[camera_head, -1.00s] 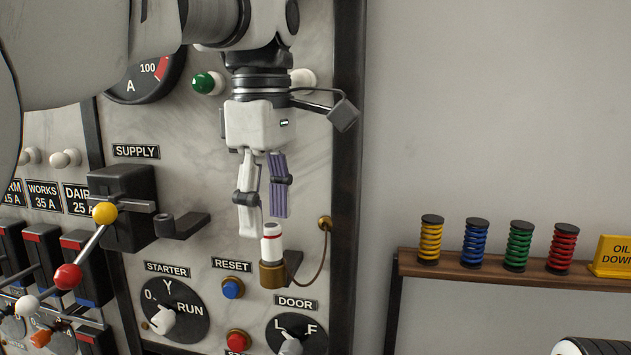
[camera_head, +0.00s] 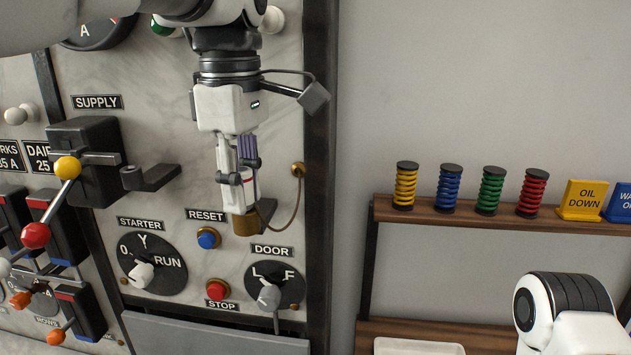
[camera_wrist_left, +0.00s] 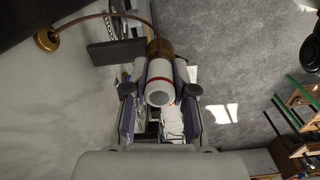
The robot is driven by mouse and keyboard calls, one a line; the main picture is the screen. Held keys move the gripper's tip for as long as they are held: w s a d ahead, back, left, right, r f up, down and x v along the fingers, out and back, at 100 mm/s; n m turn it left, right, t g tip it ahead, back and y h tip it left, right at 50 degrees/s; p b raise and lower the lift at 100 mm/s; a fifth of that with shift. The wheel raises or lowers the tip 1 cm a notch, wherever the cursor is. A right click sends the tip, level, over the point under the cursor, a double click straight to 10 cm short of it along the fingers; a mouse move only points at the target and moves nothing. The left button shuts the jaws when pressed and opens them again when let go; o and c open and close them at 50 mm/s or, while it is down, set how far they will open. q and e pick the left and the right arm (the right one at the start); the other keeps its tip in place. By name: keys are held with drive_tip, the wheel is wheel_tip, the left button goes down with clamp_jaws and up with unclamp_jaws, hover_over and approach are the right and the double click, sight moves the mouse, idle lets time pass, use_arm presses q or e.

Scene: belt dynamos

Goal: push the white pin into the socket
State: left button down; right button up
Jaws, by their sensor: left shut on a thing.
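The white pin (camera_wrist_left: 160,88) has a red band and stands upright in the brass socket (camera_head: 246,222) on the marble panel. In the left wrist view the pin's white top faces the camera, with the brass socket (camera_wrist_left: 159,46) beyond it. My left gripper (camera_head: 238,192) points down and is shut on the pin, one finger on each side. In the head view the fingers hide most of the pin. How deep the pin sits cannot be told. My right gripper is not in view.
The DOOR dial (camera_head: 272,288), blue RESET button (camera_head: 208,238) and red STOP button (camera_head: 217,290) lie close below. A black switch block (camera_head: 88,160) is left. A shelf (camera_head: 450,217) of coloured springs stands right.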

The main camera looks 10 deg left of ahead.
use_arm(q)
drive_tip(key=shift+r+p, duration=1.95)
drive_tip(key=shift+r, duration=0.25)
drive_tip(key=shift+f, duration=0.1)
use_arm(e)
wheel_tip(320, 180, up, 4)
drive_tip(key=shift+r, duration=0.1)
